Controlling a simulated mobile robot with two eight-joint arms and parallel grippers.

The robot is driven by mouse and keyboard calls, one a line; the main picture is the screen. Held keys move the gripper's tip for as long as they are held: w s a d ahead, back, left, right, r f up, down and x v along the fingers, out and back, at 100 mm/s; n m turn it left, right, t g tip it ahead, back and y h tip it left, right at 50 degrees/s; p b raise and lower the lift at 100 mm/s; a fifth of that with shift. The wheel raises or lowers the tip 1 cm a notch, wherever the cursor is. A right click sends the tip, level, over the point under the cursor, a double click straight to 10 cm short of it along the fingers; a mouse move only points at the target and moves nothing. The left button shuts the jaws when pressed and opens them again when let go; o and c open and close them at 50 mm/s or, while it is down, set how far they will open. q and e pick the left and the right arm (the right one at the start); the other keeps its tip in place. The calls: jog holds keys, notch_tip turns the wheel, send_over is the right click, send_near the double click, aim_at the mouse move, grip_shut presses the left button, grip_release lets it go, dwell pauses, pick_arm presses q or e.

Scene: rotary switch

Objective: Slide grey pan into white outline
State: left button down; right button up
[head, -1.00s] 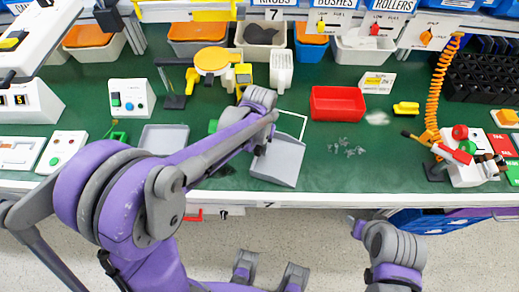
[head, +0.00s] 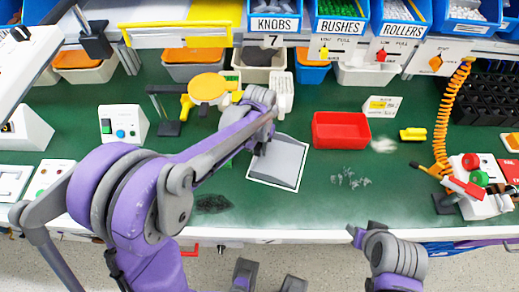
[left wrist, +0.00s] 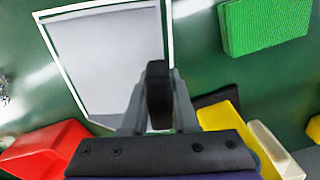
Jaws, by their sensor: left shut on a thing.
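The grey pan (head: 284,161) lies flat on the green bench top. The white outline (head: 272,184) shows along its front and right edges. The grip itself is partly hidden by my arm, and a dark finger (left wrist: 158,95) covers part of the pan in the wrist view. My right arm shows at the lower right, its fingers unclear.
A red bin (head: 341,131) stands to the right of the pan, with small grey parts (head: 350,178) in front of it. A yellow-topped fixture (head: 208,88) and a white bin (head: 281,95) stand behind. A dark pile (head: 213,204) lies front left. The front bench is mostly clear.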

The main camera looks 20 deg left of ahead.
pick_arm(q)
jog(key=shift+w, duration=0.15)
jog(key=c, duration=0.6)
grip_release()
notch_tip(320, 180, up, 11)
jog(key=shift+f+p, duration=0.1)
jog(key=shift+p, duration=0.35)
